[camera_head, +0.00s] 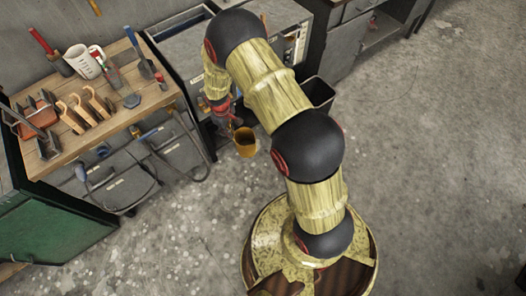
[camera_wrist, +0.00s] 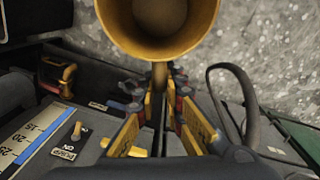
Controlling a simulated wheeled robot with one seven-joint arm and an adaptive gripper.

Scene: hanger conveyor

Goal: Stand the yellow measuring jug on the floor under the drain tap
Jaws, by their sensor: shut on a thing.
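The yellow measuring jug (camera_head: 245,142) hangs in the air over the concrete floor, in front of the grey machine. In the wrist view its open mouth (camera_wrist: 165,45) faces the camera, and the inside looks empty. My gripper (camera_wrist: 159,88) is shut on the jug's handle, with a finger on each side. In the head view my gripper (camera_head: 224,112) is partly hidden by my arm. A small yellow and red fitting (camera_wrist: 67,76) shows low on the machine's side in the wrist view; I cannot tell whether it is the drain tap.
A wooden workbench (camera_head: 146,102) with a white jug (camera_head: 85,62), brushes and hand tools stands at the left. Grey containers (camera_head: 125,187) sit beneath it. A black bin (camera_head: 318,94) stands right of the machine. The floor at the right (camera_head: 440,150) is clear.

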